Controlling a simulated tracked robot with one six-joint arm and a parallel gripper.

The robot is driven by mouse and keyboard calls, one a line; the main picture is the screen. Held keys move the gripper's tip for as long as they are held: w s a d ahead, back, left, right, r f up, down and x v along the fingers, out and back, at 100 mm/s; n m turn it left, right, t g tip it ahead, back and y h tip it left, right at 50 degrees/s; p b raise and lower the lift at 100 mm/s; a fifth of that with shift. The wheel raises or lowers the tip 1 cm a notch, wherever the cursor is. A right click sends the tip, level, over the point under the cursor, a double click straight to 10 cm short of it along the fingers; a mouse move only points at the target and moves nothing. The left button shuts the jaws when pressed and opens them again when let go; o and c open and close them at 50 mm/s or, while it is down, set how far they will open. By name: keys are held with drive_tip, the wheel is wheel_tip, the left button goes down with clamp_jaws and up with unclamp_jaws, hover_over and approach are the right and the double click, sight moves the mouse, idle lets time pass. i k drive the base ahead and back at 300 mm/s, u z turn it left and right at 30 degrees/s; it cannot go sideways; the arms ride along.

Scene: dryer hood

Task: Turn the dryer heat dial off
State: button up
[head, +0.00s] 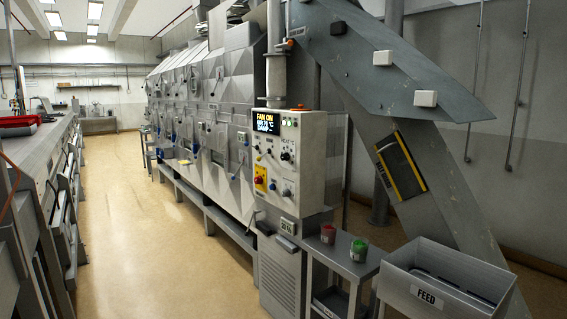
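The dryer control panel (277,165) is a pale box on the near end of the long grey dryer, right of the picture's middle. A dark knob below a label that seems to read "HEAT °C" is the heat dial (287,157); its pointer setting is too small to read. The display (266,121) reads "FAN ON", with an air temperature that looks like 70 °C and "DAMP". My gripper is not in view.
A lower dark knob (287,192) and a red button on yellow (259,181) are on the same panel. A small table (339,258) with red and green jars and a FEED bin (440,285) stand at right. The tan aisle floor (150,240) is clear.

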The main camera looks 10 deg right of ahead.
sight(286, 157)
drive_tip(key=k, duration=0.2)
drive_tip(key=u, duration=0.3)
drive_tip(key=i, duration=0.65)
drive_tip(key=u, duration=0.65)
drive_tip(key=i, duration=0.7)
drive_tip(key=u, duration=0.45)
drive_tip(key=i, duration=1.45)
drive_tip(key=z, duration=0.4)
drive_tip(key=i, duration=0.8)
drive_tip(key=z, duration=0.3)
